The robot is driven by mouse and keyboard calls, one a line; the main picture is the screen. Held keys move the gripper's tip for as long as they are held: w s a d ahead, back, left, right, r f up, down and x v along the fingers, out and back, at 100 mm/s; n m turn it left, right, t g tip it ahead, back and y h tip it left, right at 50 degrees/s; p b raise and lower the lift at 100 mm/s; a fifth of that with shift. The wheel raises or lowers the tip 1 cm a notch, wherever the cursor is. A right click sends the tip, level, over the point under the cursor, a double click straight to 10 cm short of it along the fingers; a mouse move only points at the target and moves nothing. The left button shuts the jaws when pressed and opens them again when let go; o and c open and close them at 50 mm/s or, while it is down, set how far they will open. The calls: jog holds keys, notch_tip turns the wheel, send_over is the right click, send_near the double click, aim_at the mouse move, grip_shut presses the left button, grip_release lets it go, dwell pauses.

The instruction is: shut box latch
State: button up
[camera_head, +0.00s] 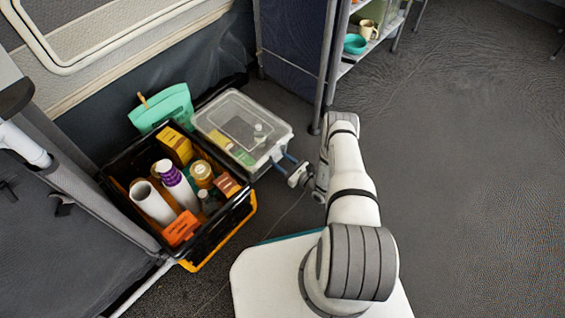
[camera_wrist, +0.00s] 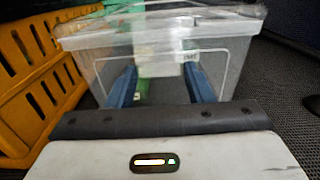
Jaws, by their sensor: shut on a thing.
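The clear plastic box (camera_head: 272,150) with a clear lid stands on the floor at the upper middle of the head view. The lid lies over the top of the box. In the wrist view the box (camera_wrist: 225,62) fills the upper middle. My gripper (camera_head: 285,160) reaches the box's near right side. In the wrist view my gripper (camera_wrist: 161,72) has its two blue fingers apart, on either side of a pale latch (camera_wrist: 160,62) at the box's front. The fingers are shut on it. The blurred picture hides whether the latch is fully fastened.
A teal bag (camera_head: 165,106) stands behind. A shelf unit (camera_head: 343,68) is at the top. Floor is clear at right.

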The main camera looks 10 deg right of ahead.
jog(key=b, duration=0.1)
jog(key=f+y+b, duration=0.1)
jog(key=t+b, duration=0.1)
jog(key=shift+w+a+f, duration=0.25)
jog(key=shift+w, duration=0.05)
jog(key=shift+w+a+r+t+y+b, duration=0.1)
jog(key=shift+r+t+y+b, duration=0.1)
jog(key=shift+t, duration=0.1)
jog(key=shift+w+r+t+y+b, duration=0.1)
jog(key=shift+t+b, duration=0.1)
jog(key=shift+t, duration=0.1)
jog(key=o, duration=0.8)
jog(key=shift+o, duration=0.2)
jog(key=r+p+v, duration=0.1)
jog(key=v, duration=0.4)
jog(key=r+p+v, duration=0.1)
jog(key=p+v, duration=0.1)
jog(key=v, duration=0.2)
jog(key=r+p+v, duration=0.1)
jog(key=v, duration=0.4)
jog(key=shift+s+d+f+p, duration=0.15)
jog(key=shift+s+d+p, duration=0.2)
jog(key=shift+s+d, duration=0.15)
